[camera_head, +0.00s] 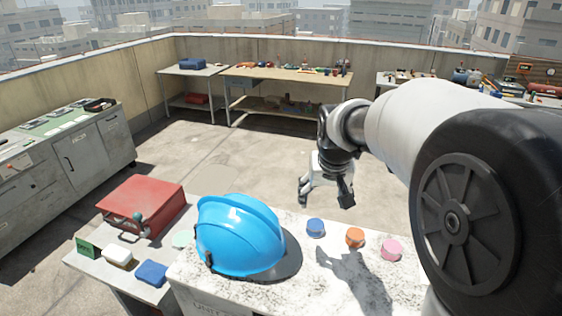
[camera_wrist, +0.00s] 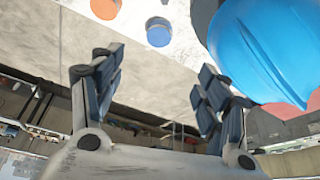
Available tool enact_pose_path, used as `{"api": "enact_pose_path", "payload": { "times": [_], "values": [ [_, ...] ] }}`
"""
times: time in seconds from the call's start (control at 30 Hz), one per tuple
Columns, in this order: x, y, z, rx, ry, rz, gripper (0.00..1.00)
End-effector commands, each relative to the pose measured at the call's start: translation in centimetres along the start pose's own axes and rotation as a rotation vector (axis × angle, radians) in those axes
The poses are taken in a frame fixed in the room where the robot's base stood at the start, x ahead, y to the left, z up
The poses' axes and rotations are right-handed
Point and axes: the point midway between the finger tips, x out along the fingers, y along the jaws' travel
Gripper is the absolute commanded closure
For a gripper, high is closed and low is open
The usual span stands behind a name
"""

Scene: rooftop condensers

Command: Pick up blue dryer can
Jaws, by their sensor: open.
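A blue can (camera_head: 316,227) with a round top stands on a white speckled surface (camera_head: 330,285), between the blue hard hat and an orange can. It also shows in the wrist view (camera_wrist: 159,32), near the top, beyond my fingertips. My gripper (camera_head: 325,193) is open and empty, hanging above and behind the far edge of the surface, apart from the blue can. In the wrist view its two fingers (camera_wrist: 155,82) are spread wide with nothing between them. The lower part of the blue can is hardly visible.
A blue hard hat (camera_head: 240,236) stands close left of the blue can and also looms in the wrist view (camera_wrist: 265,45). An orange can (camera_head: 355,238) and a pink can (camera_head: 391,250) stand to its right. A red toolbox (camera_head: 142,206) lies farther left.

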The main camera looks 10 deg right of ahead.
Motion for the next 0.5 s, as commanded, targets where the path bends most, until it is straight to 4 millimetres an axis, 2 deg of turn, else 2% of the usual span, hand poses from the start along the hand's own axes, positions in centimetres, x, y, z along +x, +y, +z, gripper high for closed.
{"api": "enact_pose_path", "payload": {
  "times": [0.1,0.27,0.5],
  "values": [
    [1.3,0.1,-0.9,0.006,-0.002,0.003,0.31],
    [3.2,0.1,-1.1,0.007,-0.003,0.003,0.31],
    [8.6,0.1,-0.9,0.007,-0.005,0.004,0.31]
  ]
}}
